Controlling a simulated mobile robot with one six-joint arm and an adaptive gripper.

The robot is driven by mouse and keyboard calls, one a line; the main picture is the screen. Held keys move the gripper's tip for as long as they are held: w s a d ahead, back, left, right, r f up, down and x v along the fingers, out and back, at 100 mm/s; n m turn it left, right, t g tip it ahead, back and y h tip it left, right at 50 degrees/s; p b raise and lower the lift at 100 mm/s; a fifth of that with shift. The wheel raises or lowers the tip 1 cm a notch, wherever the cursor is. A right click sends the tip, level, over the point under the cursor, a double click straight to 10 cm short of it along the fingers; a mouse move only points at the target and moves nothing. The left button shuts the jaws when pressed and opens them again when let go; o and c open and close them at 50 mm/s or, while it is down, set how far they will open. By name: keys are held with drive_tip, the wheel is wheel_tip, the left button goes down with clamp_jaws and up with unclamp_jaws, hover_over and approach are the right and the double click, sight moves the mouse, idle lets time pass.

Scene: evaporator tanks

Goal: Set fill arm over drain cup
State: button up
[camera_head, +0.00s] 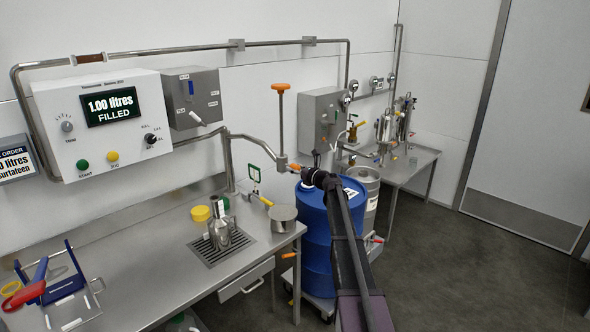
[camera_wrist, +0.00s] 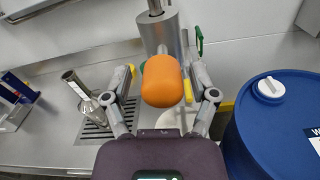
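The fill arm (camera_head: 255,144) is a metal pipe reaching out from the wall over the bench, with an upright rod topped by an orange knob. An orange grip (camera_wrist: 165,82) at its outer end fills the middle of the wrist view. My gripper (camera_wrist: 158,88) is open, with its fingers on either side of this grip. A gap shows on the left; I cannot tell whether the right finger touches. The grey round cup (camera_head: 283,215), seemingly the drain cup, is at the bench's right edge, below the arm's end. It is mostly hidden behind the grip in the wrist view.
A blue drum (camera_head: 317,235) stands right of the bench. The control box (camera_head: 105,122) on the wall reads 1.00 litres FILLED. A blue rack (camera_head: 65,285) is front left.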

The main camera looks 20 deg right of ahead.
drive_tip(key=shift+d, duration=0.1)
idle(0.3)
drive_tip(key=v, duration=1.2)
drive_tip(key=shift+r, duration=0.15)
idle(0.4)
